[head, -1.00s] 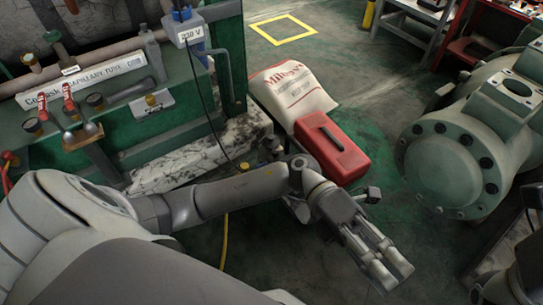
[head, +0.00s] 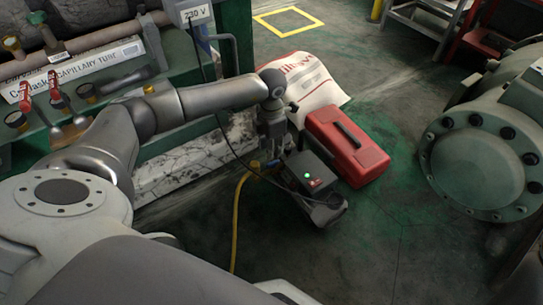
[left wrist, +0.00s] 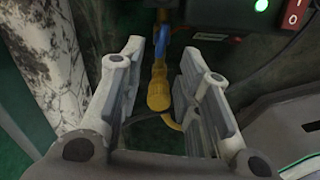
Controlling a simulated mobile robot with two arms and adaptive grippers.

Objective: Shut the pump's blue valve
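The pump (head: 318,176) is a dark box with a lit green lamp and a red switch, standing on the floor; its edge also shows in the left wrist view (left wrist: 245,52). The blue valve (left wrist: 160,50) is a small blue handle by a yellow hose fitting (left wrist: 159,88). My left gripper (head: 271,148) points down at the pump's left side. In the left wrist view its fingers (left wrist: 163,58) are open, one on each side of the blue handle and the fitting, with gaps visible. My right gripper is out of view.
A red toolbox (head: 346,147) and a white sack (head: 303,80) stand just behind the pump. A yellow hose (head: 238,215) runs along the floor. A green bench with marble-like side is at left, a large green flanged machine (head: 472,165) at right.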

